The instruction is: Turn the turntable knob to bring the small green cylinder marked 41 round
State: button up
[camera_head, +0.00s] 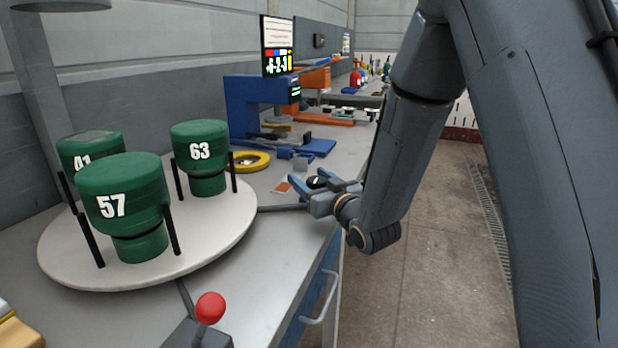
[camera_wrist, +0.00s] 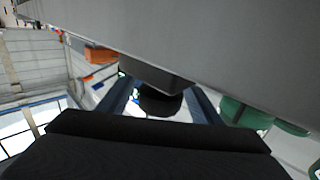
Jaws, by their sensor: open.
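The green cylinder marked 41 (camera_head: 88,146) stands at the back left of the round white turntable (camera_head: 70,262), partly hidden behind the cylinder marked 57 (camera_head: 125,190). The cylinder marked 63 (camera_head: 200,150) stands at the back right of the turntable. My gripper (camera_head: 312,192) is open over the bench, right of the turntable. In the wrist view a black knob (camera_wrist: 160,102) on a dark block shows between the spread fingers. I cannot tell whether they touch it. Green cylinders also show at the right of the wrist view (camera_wrist: 245,113).
A red ball knob (camera_head: 210,308) on a grey box stands in front of the turntable. A yellow ring (camera_head: 250,161) and a blue stand (camera_head: 250,110) lie behind. The bench edge and a drawer handle (camera_head: 322,300) are beside my arm. Floor at right is clear.

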aim_at(317, 186)
jog(key=shift+w+a, duration=0.2)
jog(key=shift+w, duration=0.05)
jog(key=c, duration=1.1)
jog(key=shift+o, duration=0.2)
jog(key=shift+d+m+t+h, duration=0.1)
jog(key=shift+m+t+h, duration=0.25)
jog(key=shift+h, duration=0.25)
jog(key=o, duration=1.1)
jog(key=shift+c, duration=0.2)
jog(key=v, duration=0.7)
jog(key=shift+s+d+b, duration=0.25)
jog(key=shift+s+b, duration=0.05)
jog(key=shift+b, duration=0.05)
